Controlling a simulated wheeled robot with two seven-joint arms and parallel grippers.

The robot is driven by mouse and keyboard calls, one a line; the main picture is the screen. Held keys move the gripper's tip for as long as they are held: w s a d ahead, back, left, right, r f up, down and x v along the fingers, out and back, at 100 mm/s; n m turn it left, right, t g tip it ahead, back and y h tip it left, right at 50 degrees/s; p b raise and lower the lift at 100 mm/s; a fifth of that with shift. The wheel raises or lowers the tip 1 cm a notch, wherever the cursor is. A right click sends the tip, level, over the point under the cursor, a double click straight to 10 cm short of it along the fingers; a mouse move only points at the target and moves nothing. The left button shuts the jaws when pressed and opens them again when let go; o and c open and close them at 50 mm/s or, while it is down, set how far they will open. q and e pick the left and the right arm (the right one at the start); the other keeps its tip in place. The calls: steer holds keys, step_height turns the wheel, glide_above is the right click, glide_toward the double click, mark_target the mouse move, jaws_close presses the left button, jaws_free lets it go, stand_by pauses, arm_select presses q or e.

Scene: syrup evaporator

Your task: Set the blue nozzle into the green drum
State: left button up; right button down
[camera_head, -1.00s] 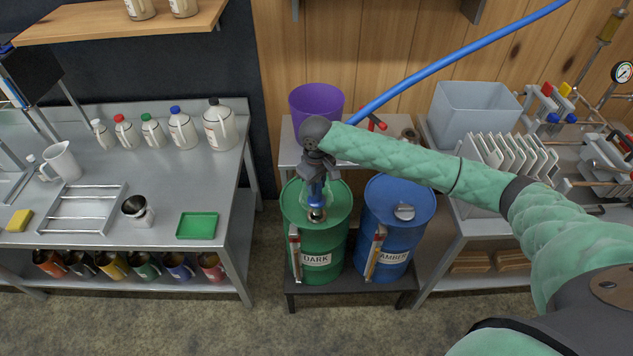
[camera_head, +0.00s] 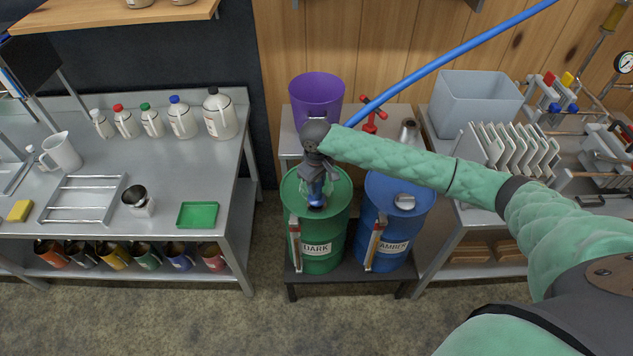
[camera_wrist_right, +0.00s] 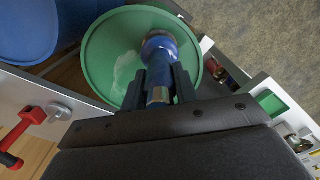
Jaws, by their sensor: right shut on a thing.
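The green drum (camera_head: 322,230), labelled DARK, stands upright on a low dark stand. My right gripper (camera_head: 318,175) is right above its lid, fingers pointing down, shut on the blue nozzle (camera_head: 316,191). In the right wrist view the nozzle (camera_wrist_right: 160,50) sits between the two dark fingers (camera_wrist_right: 158,88), its far end over the green lid (camera_wrist_right: 108,55). The nozzle's lower end is at or close to the lid. The opening is hidden under it, so I cannot tell if the nozzle has entered. My left gripper is not in view.
A blue drum (camera_head: 393,225) labelled AMBER stands close to the right of the green one. A purple bucket (camera_head: 316,95) and a red-handled valve (camera_head: 372,120) are behind. A steel table (camera_head: 100,222) with bottles is left. A blue hose (camera_head: 450,60) crosses behind my arm.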

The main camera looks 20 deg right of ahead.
steer(key=shift+f, duration=1.25)
steer(key=shift+c, duration=1.8)
jaws_free()
